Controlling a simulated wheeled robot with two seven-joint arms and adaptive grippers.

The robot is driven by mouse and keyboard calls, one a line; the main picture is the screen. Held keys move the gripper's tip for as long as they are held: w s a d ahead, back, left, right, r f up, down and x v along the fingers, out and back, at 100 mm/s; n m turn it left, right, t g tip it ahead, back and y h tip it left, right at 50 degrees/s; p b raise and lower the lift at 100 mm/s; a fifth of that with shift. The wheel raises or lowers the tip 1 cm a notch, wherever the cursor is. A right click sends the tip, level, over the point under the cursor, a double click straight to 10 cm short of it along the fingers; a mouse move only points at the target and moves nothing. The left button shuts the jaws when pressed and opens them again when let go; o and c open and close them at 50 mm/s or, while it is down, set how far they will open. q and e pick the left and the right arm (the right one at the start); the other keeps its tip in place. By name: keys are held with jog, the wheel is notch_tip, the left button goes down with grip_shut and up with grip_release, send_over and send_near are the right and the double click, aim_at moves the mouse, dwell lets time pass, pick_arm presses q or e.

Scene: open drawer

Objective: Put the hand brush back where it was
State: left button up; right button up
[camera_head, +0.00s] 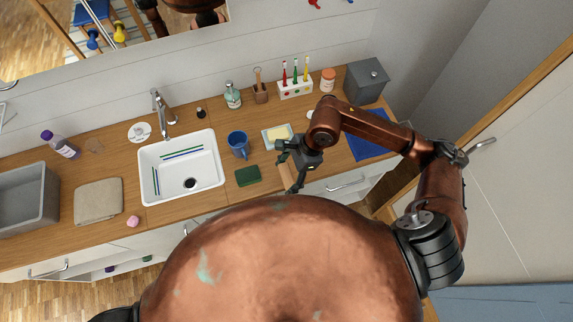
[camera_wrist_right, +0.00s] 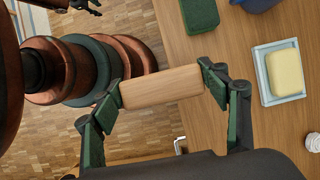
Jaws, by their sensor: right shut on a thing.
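The hand brush (camera_wrist_right: 161,87) shows as a pale wooden block in the right wrist view. My right gripper (camera_wrist_right: 160,88) is shut on it, one green-padded finger at each end. In the head view the same gripper (camera_head: 297,165) is at the counter's front edge, and a little of the brush's wood (camera_head: 286,176) shows below it. Any bristles are hidden. A dark gripper, which seems to be my left one (camera_wrist_right: 86,5), is partly visible at the wrist view's top left; its jaw opening is unclear.
The wooden counter (camera_head: 215,226) holds a white sink (camera_head: 181,192), green sponge (camera_head: 247,176), blue mug (camera_head: 238,143) and soap dish (camera_head: 270,146). A blue mat (camera_head: 370,149) and grey box (camera_head: 366,82) are at right. A drawer handle (camera_head: 346,184) is below the counter's front edge.

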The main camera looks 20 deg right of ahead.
jog(key=w+f, duration=0.2)
jog(key=w+d+f, duration=0.1)
jog(key=w+f, duration=0.1)
jog(key=w+d+f+p, duration=0.1)
jog(key=w+f, duration=0.1)
jog(key=w, duration=0.1)
jog(key=shift+w+d+f, duration=0.1)
jog(key=shift+w+f, duration=0.35)
jog(key=shift+f, duration=0.25)
notch_tip(320, 180, down, 3)
jog(key=shift+r+p, duration=0.1)
jog(key=shift+p, duration=0.4)
jog(key=shift+f, duration=0.2)
jog(key=shift+f+b, duration=0.15)
jog(key=shift+b, duration=0.15)
jog(key=o, duration=1.1)
jog(key=shift+o, duration=0.2)
